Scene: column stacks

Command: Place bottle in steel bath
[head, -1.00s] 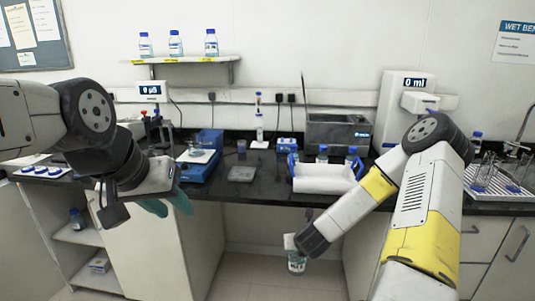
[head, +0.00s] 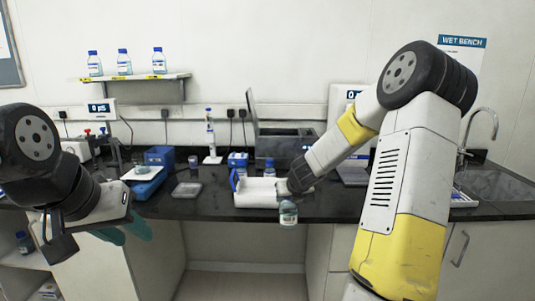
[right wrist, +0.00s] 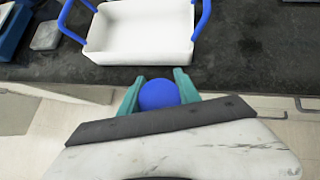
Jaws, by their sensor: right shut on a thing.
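The bottle is clear with a blue cap; in the head view its body (head: 288,213) hangs below my right gripper (head: 290,198), just in front of the bench edge. In the right wrist view my right gripper (right wrist: 158,92) has its teal fingers on both sides of the blue cap (right wrist: 158,96). The steel bath (head: 285,143) is a dark grey box at the back of the bench, with its lid (head: 252,118) raised at the left. My right forearm hides its right part. My left gripper (head: 124,232) is in front of the bench at left, fingers apart and empty.
A white tray with blue handles (head: 256,193) lies on the bench (head: 210,207) between the bottle and the bath. A blue-capped bottle (head: 269,168) stands behind it. A blue balance (head: 146,172) and a grey dish (head: 187,190) are left. A sink (head: 495,183) is right.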

